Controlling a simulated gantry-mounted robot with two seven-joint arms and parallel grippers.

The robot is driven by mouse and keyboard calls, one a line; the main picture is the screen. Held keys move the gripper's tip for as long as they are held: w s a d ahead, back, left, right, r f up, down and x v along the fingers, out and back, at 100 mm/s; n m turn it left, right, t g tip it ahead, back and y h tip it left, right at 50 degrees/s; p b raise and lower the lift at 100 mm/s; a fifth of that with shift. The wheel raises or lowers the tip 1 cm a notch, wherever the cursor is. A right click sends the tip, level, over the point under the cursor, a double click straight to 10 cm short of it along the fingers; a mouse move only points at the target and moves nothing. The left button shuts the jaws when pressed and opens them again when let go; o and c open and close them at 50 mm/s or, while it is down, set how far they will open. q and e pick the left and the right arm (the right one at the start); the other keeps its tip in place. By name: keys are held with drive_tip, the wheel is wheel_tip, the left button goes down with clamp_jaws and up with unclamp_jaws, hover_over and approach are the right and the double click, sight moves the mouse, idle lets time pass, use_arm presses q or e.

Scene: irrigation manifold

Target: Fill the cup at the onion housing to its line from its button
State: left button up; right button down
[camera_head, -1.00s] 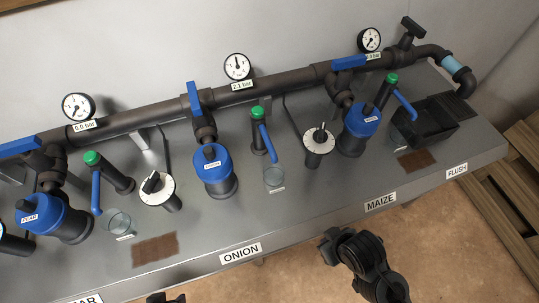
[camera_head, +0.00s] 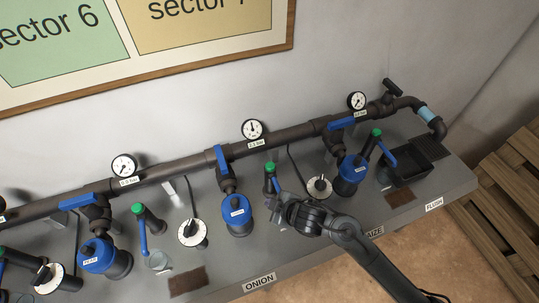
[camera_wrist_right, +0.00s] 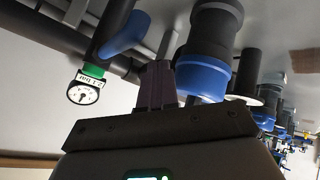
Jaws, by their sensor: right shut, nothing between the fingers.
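The onion housing (camera_head: 237,213) is a blue-topped dark canister behind the ONION label (camera_head: 258,282). To its right stands a dark post with a green button (camera_head: 269,168) on top and a blue lever on its side. My right gripper (camera_head: 273,206) is shut and empty, low in front of this post, to the right of the housing. The cup beside this post is hidden behind my gripper and arm, so its water level does not show. In the right wrist view, the closed fingers (camera_wrist_right: 158,85) appear near a blue housing and the green button (camera_wrist_right: 93,71). My left gripper is not in view.
A dark pipe with blue valve handles and gauges (camera_head: 252,130) runs along the back. A clear cup (camera_head: 158,260) stands at the pear housing (camera_head: 100,256). A dial (camera_head: 319,188) and the maize housing (camera_head: 351,174) stand right of my gripper. A black tray (camera_head: 410,170) lies farther right.

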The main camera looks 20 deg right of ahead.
drive_tip(key=w+r+n+y+p, duration=0.2)
drive_tip(key=w+r+n+p, duration=0.2)
drive_tip(key=w+r, duration=0.4)
use_arm(q)
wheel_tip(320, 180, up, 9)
drive_tip(key=p, duration=0.3)
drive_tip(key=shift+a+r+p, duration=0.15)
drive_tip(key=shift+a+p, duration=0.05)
drive_tip(key=shift+p, duration=0.2)
use_arm(e)
wheel_tip(320, 180, up, 6)
drive_tip(key=n+g+y, duration=0.1)
drive_tip(key=n+g, duration=0.1)
hover_over(273, 167)
drive_tip(key=shift+w+r, duration=0.1)
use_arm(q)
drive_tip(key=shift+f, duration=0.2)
use_arm(e)
drive_tip(key=shift+f, duration=0.2)
wheel_tip(273, 167, down, 6)
drive_tip(key=b, duration=0.7)
drive_tip(key=shift+f, duration=0.25)
use_arm(q)
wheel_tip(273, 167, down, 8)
drive_tip(key=b, duration=0.1)
use_arm(e)
drive_tip(key=shift+f, duration=1)
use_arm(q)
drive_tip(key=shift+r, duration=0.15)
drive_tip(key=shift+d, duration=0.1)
